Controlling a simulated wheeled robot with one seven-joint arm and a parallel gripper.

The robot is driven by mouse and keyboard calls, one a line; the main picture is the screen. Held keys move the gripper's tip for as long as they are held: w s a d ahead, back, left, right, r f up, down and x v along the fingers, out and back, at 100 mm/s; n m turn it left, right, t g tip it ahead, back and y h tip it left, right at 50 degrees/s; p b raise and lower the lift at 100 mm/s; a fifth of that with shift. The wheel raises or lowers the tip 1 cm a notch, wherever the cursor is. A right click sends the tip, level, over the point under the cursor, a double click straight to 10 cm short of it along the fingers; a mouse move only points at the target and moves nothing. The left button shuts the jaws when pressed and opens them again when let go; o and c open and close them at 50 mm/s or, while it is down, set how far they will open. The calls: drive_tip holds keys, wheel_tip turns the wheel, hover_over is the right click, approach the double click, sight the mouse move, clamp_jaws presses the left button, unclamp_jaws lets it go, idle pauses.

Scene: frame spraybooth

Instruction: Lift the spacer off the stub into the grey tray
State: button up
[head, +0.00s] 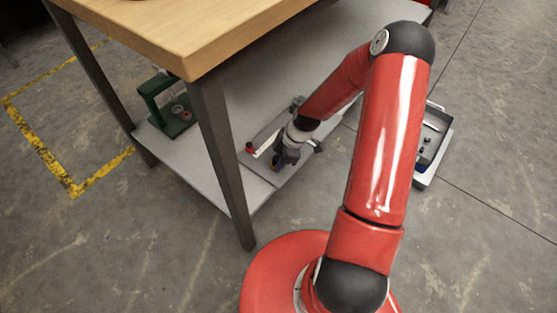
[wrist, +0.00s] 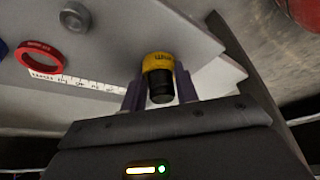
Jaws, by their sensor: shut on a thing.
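My gripper (head: 278,163) is low over the table's lower shelf. In the wrist view, its two purple fingers (wrist: 158,88) are closed on the sides of a short cylinder (wrist: 158,64), yellow with lettering on one part and black on the other. I cannot tell whether this is the spacer or whether it still touches a stub. A red ring (wrist: 38,56) with lettering lies beside a white ruler strip; it shows as a small red spot in the head view (head: 249,149). A dark grey tray (head: 443,150) with small dark parts stands at the right, partly behind my arm.
A wooden tabletop (head: 190,25) overhangs the lower shelf (head: 225,165), with a dark leg (head: 221,150) in front. A green stand (head: 165,105) is on the shelf's left. A grey round part (wrist: 75,16) sits near the red ring. Floor is open at the right.

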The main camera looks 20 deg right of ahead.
drive_tip(key=shift+r, duration=0.1)
drive_tip(key=shift+r+p, duration=2.1)
drive_tip(key=shift+r, duration=1.1)
drive_tip(key=shift+d, duration=0.15)
